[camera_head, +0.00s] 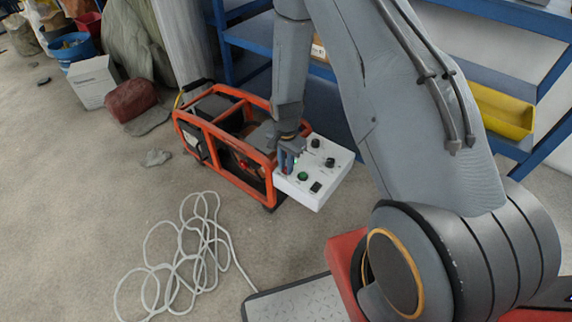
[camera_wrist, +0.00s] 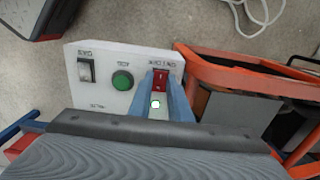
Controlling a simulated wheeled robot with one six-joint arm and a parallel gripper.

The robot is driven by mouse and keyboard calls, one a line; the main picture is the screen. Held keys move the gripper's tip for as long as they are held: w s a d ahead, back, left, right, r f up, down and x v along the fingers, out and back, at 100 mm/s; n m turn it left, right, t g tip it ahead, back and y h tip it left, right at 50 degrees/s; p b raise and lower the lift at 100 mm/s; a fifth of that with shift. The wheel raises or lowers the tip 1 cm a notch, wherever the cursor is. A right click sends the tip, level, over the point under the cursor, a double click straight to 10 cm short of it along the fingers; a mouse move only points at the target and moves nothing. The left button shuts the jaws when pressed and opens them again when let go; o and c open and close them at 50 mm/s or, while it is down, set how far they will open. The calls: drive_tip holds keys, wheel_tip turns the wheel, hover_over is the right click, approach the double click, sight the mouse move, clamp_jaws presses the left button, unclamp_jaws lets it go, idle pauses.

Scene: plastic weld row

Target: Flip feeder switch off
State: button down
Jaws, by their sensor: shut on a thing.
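A white control box (camera_head: 329,185) is mounted on the side of an orange-framed machine (camera_head: 262,164). In the wrist view, the box face (camera_wrist: 117,107) carries a red rocker switch (camera_wrist: 161,77), a round green button (camera_wrist: 122,80) and a dark rocker switch (camera_wrist: 86,70). The small labels are too blurred to read surely. My gripper (camera_head: 290,158) is at the box's left edge. In the wrist view, the blue fingers of my gripper (camera_wrist: 164,82) are shut around the red switch, one on each side, hiding part of it.
Black knobs (camera_head: 330,162) sit elsewhere on the box. A coiled white cable (camera_head: 185,255) lies on the floor in front. Blue shelving (camera_head: 250,35) with a yellow bin (camera_head: 502,112) stands behind. A white carton (camera_head: 93,82) and a dark red bag (camera_head: 130,99) are at left.

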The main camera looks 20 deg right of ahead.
drive_tip(key=shift+d, duration=0.1)
drive_tip(key=shift+d+g+y+p, duration=0.15)
drive_tip(key=shift+g+y+p, duration=0.25)
drive_tip(key=shift+y, duration=0.1)
drive_tip(key=shift+w+d+f+g+y+b, duration=0.1)
drive_tip(key=shift+w+d+g+y+b, duration=0.05)
drive_tip(key=shift+w+g+y+b, duration=0.2)
drive_tip(key=shift+s+y, duration=0.1)
drive_tip(key=shift+y, duration=0.25)
drive_tip(key=c, duration=1.6)
unclamp_jaws()
drive_tip(key=shift+c, duration=0.2)
drive_tip(key=shift+r, duration=0.2)
